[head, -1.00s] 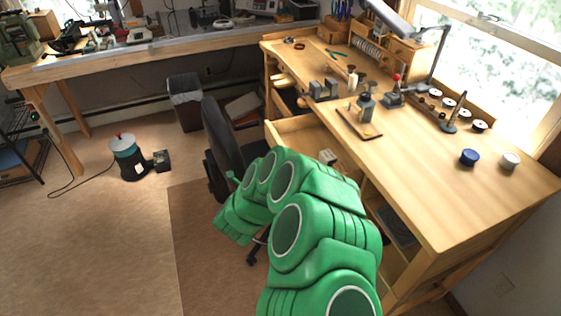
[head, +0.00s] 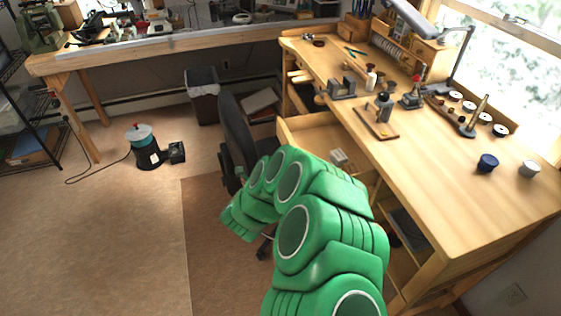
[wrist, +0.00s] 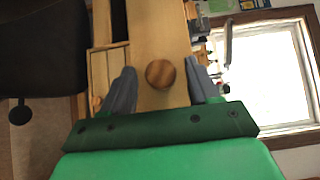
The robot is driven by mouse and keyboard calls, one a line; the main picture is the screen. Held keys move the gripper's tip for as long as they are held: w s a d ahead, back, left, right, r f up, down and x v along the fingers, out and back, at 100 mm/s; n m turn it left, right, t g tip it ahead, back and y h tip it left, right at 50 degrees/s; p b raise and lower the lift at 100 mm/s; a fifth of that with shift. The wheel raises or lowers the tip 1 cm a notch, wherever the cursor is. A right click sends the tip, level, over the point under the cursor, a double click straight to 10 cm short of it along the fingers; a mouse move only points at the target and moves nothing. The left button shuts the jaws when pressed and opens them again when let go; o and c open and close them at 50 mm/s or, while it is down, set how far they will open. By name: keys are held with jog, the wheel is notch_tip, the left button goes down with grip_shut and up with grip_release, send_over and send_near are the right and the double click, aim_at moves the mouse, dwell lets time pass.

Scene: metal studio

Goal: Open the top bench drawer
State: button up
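In the wrist view my gripper (wrist: 160,67) is open, with one grey finger on each side of a round wooden knob (wrist: 160,74). Gaps show between the knob and both fingers. The knob is on a pale wooden front (wrist: 158,25), with a compartment seen to its left. In the head view a drawer (head: 310,125) stands out from the left side of the wooden bench (head: 440,190), its inside partly visible with a small pale box (head: 339,157) in it. My green arm hides the gripper and knob there.
A black office chair (head: 238,130) stands close to the left of my arm. Bottles, a lamp and small tools stand on the bench top. The floor between is open.

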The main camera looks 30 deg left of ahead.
jog(key=shift+s, duration=0.15)
jog(key=s, duration=0.7)
jog(key=shift+s, duration=0.25)
dwell(0.3)
